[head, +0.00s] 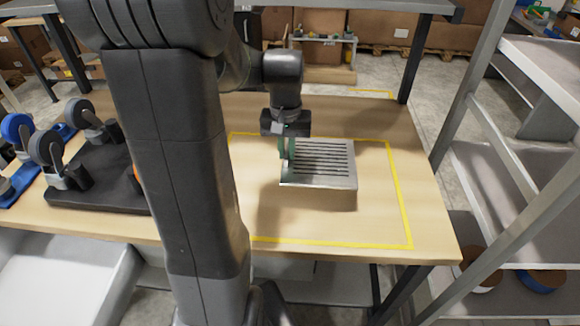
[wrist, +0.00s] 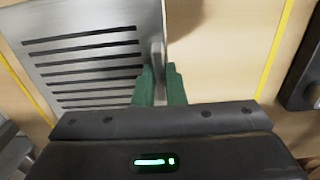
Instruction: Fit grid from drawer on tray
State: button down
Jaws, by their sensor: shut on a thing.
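The grid (head: 325,165) is a grey metal plate with a row of dark parallel slots, inside the yellow outline on the wooden table. In the wrist view the grid (wrist: 90,62) fills the upper left. My gripper (head: 286,156) is at its left edge in the head view, its green fingers closed on that edge. In the wrist view my gripper (wrist: 159,82) pinches the grid's raised rim. I cannot clearly make out a separate tray beneath the grid, or whether the grid rests on something or hangs just above the table. No drawer can be made out.
The yellow outline (head: 398,190) has bare table around the grid. A grey shelf rack (head: 500,190) stands to the right.

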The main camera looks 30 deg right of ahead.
notch_tip(320, 180, down, 7)
jog(key=shift+r, duration=0.15)
dwell(0.4)
jog(key=c, duration=1.5)
grip_release()
notch_tip(320, 180, up, 12)
